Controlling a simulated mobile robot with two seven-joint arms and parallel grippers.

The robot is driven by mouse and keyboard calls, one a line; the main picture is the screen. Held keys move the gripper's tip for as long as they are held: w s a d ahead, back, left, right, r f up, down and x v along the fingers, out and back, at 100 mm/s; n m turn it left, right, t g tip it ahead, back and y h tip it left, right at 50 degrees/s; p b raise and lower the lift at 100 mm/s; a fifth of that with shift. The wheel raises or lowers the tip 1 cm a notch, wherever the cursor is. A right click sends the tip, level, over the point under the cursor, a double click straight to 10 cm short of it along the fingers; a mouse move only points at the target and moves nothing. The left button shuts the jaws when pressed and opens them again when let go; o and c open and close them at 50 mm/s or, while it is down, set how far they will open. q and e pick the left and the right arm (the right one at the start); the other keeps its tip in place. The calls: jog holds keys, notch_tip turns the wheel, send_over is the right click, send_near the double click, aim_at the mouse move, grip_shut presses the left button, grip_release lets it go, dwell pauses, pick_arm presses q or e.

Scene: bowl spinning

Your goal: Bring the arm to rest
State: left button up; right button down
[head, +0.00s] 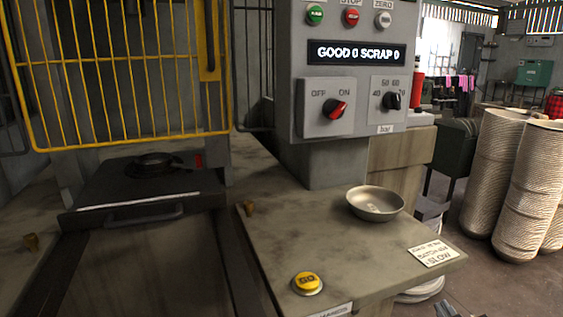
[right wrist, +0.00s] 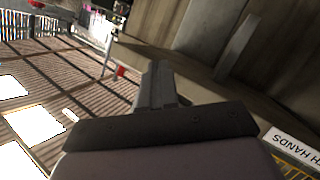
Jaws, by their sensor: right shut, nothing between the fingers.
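My right gripper (head: 447,311) shows only as a small dark tip at the bottom edge of the head view, in front of and below the worktable's front right corner. In the right wrist view its fingers (right wrist: 157,84) are together and hold nothing. My left gripper is in neither view. A shallow metal bowl (head: 375,204) sits upright on the worktable (head: 330,245), well beyond my right gripper and apart from it.
A yellow GO button (head: 307,283) and a white note (head: 433,253) are on the worktable. A grey control box (head: 345,20) reads GOOD 0 SCRAP 0. A yellow barred guard (head: 120,80) stands at left. Tall bowl stacks (head: 495,165) stand on the floor at right.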

jog(key=s+a+f+m+g+y, duration=0.1)
jog(key=s+a+f+g+y, duration=0.1)
jog(key=s+f+g, duration=0.7)
jog(key=s+a+f+m+g+y, duration=0.1)
jog(key=s+a+f+g, duration=0.1)
jog(key=s+f, duration=0.85)
jog(key=w+a+r+t+y+p, duration=0.2)
jog(key=t+p, duration=0.4)
jog(key=p, duration=0.4)
jog(key=shift+w+a+r+t, duration=0.3)
jog(key=shift+w+a+r, duration=0.15)
jog(key=shift+w+r, duration=0.45)
jog(key=shift+w+f, duration=0.1)
jog(key=shift+f, duration=0.05)
jog(key=shift+a, duration=0.1)
